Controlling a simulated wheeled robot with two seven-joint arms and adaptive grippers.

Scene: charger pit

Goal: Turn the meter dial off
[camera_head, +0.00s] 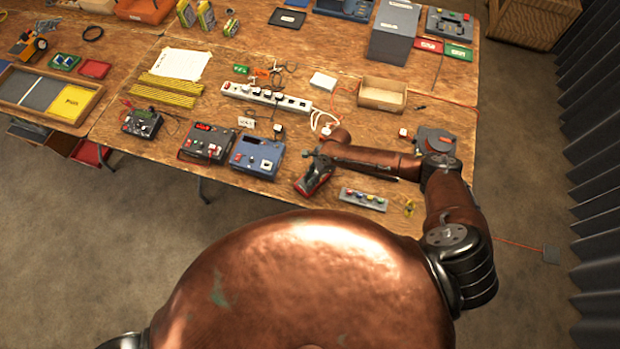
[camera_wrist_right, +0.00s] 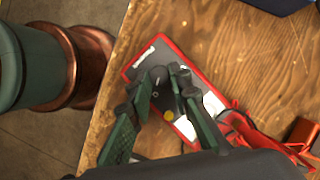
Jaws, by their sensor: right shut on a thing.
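The meter (camera_head: 316,179) is a red-edged dark handheld unit lying near the table's front edge. In the right wrist view the meter (camera_wrist_right: 141,66) shows its red rim, dark face and pale screen. My right gripper (camera_head: 319,157) is over it in the head view. In the right wrist view my right gripper (camera_wrist_right: 167,80) has its green fingers down on the middle of the meter, tips close together. It is shut on the dial, which the fingertips mostly hide, so its pointer cannot be read. My left gripper is out of view.
A blue box unit (camera_head: 257,154) stands left of the meter, and a strip with coloured buttons (camera_head: 363,199) lies to its right. A white power strip (camera_head: 266,97) with plugs and an open wooden box (camera_head: 382,95) lie behind. Red leads (camera_wrist_right: 270,145) lie beside the meter.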

